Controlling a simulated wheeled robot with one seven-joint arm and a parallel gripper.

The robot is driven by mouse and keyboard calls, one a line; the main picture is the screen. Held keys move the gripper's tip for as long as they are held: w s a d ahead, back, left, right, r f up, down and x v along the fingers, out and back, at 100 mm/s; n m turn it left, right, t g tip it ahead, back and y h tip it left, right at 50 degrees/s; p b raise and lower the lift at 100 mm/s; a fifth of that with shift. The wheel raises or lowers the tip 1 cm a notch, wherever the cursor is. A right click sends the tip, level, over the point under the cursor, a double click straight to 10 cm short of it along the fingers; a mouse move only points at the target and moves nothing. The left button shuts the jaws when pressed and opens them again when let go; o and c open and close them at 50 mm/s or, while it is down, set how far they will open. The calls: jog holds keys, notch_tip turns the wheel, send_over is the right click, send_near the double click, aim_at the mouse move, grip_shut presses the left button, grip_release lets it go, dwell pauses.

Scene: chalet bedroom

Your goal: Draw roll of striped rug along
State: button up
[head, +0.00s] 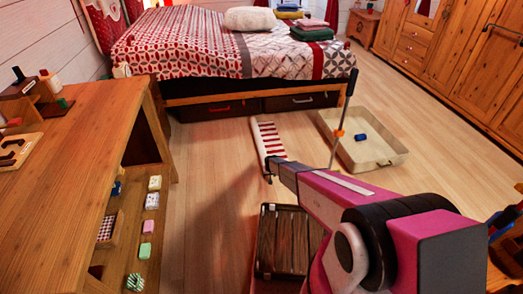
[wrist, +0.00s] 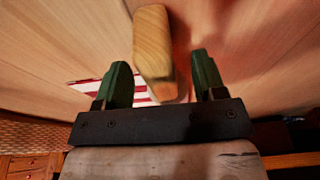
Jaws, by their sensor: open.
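The roll of striped rug (head: 268,138), white with red stripes, lies lengthwise on the wooden floor in front of the bed. My gripper (head: 268,170) is low at its near end in the head view, and part of it is hidden by my arm. In the wrist view my gripper (wrist: 161,65) is open, with dark green fingers. A rounded pale wooden piece (wrist: 153,42) shows between the fingers, with a gap on each side. Red and white stripes (wrist: 138,94) show below it. I cannot tell whether the wooden piece belongs to the rug roll.
A shallow cream tray (head: 393,157) with a small blue object lies on the floor to the right. A dark slatted case (head: 283,238) lies close to my arm. The bed (head: 215,50) stands behind and a wooden desk (head: 70,180) at the left. Floor is clear between rug and desk.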

jog(key=c, duration=1.1)
jog(key=shift+s+a, duration=0.25)
jog(key=shift+a, duration=0.55)
jog(key=shift+s+a, duration=0.2)
jog(key=shift+a, duration=0.65)
jog(key=shift+s+a, duration=0.25)
jog(key=shift+a, duration=0.55)
jog(key=shift+s+a, duration=0.25)
jog(key=shift+a, duration=0.55)
jog(key=shift+s+a, duration=0.2)
jog(key=shift+a, duration=0.6)
jog(key=shift+s+a, duration=0.25)
jog(key=shift+a, duration=0.55)
jog(key=shift+s+a, duration=0.2)
jog(key=shift+a, duration=0.6)
jog(key=shift+s+a, duration=0.25)
jog(key=shift+a, duration=0.55)
jog(key=shift+s+a, duration=0.2)
jog(key=shift+a, duration=0.7)
